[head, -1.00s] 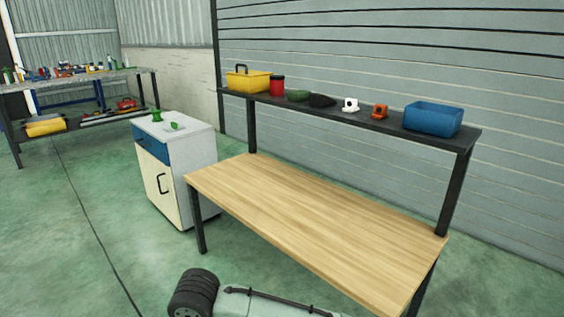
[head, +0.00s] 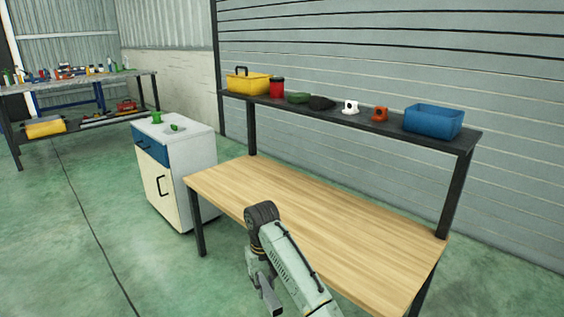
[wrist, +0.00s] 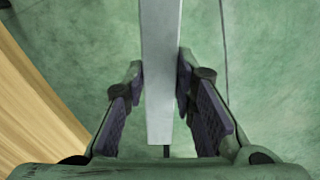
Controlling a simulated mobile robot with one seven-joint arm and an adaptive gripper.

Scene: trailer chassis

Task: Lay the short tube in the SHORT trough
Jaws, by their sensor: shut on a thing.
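A grey, straight, flat-sided short tube (wrist: 160,35) runs up the middle of the wrist view, out past its top edge. My gripper (wrist: 160,75) is shut on it, with one finger on each side near the tube's near end. The tube is held over the green floor, beside the wooden bench. In the head view my arm hangs in front of the bench, and the grip on the tube is not clear there. The SHORT trough does not show in either view.
The wooden bench top (head: 335,215) is bare. A dark shelf (head: 345,118) above it holds a yellow toolbox (head: 248,83), a blue bin (head: 433,121) and several small parts. A white and blue cabinet (head: 180,170) stands left of the bench. Open floor (head: 110,240) lies farther left.

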